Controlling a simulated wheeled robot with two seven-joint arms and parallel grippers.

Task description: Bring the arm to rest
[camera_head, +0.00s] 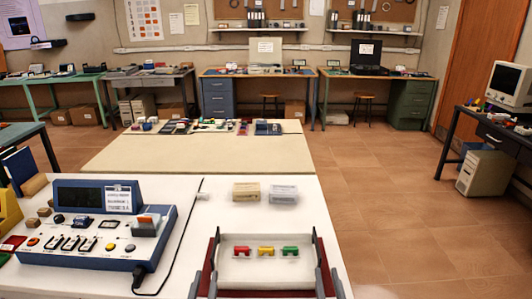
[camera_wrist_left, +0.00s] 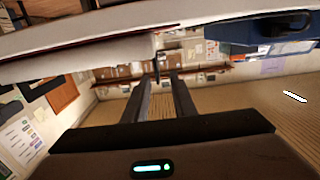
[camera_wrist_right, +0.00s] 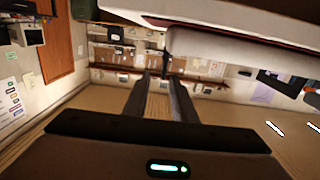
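My left gripper (camera_head: 208,264) shows as dark fingers at the left side of a shallow white-and-red tray (camera_head: 238,239) in the head view. My right gripper (camera_head: 324,264) is at the tray's right side. In the left wrist view the fingers (camera_wrist_left: 163,80) stand apart with a clear gap between them. The fingers in the right wrist view (camera_wrist_right: 159,80) are also apart, with nothing seen clamped. A thin dark upright part shows beyond the fingertips in both wrist views. Whether the fingers touch the tray is hard to tell.
Red (camera_head: 242,251), yellow (camera_head: 266,251) and green (camera_head: 290,251) pieces sit in the tray. A blue console (camera_head: 95,225) stands left, its black cable (camera_head: 172,245) running across the white table. A beige box (camera_head: 246,191) and a grey box (camera_head: 284,194) lie behind the tray. Floor is open at right.

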